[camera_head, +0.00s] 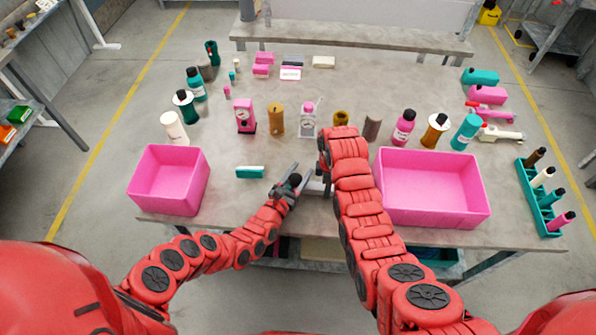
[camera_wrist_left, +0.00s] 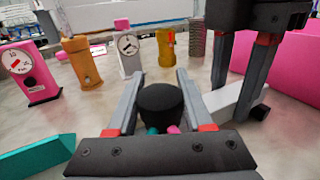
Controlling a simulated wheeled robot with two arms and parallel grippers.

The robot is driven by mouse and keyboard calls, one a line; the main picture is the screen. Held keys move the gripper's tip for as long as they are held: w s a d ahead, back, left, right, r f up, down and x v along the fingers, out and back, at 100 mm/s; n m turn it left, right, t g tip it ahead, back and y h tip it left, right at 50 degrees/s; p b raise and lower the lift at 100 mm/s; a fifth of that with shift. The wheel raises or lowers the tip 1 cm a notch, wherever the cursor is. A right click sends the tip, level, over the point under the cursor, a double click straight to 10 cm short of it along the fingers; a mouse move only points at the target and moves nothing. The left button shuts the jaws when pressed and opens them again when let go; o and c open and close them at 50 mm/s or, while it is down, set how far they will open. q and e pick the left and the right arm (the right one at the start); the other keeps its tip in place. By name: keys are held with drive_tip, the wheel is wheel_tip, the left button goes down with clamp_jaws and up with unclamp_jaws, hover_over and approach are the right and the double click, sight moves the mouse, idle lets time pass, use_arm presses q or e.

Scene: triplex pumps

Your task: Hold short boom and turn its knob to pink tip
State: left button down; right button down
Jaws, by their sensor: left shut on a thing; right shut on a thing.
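The short boom (camera_wrist_left: 228,100) is a pale bar low over the table, with a dark end. In the head view it is mostly hidden by my right arm. My right gripper (camera_wrist_left: 240,92) comes down from above and is shut on the boom. A round black knob (camera_wrist_left: 161,98) sits between the fingers of my left gripper (camera_wrist_left: 160,88), which is shut on it. A teal tip (camera_wrist_left: 152,130) and a pink tip (camera_wrist_left: 172,129) show just below the knob, partly hidden by the gripper body. In the head view my left gripper (camera_head: 291,184) is near the table's front edge.
A pink bin (camera_head: 140,192) stands at left and a larger one (camera_head: 435,218) at right. Gauges, bottles and cylinders stand behind. A teal rack (camera_head: 548,222) is far right.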

use_arm(q)
drive_tip(key=shift+d+m+g+h, duration=0.15)
drive_tip(key=shift+m+g+h, duration=0.15)
drive_tip(key=shift+m+h, duration=0.15)
drive_tip(key=shift+c, duration=1.4)
unclamp_jaws()
drive_tip(key=v, duration=1.2)
drive_tip(key=shift+f, duration=0.1)
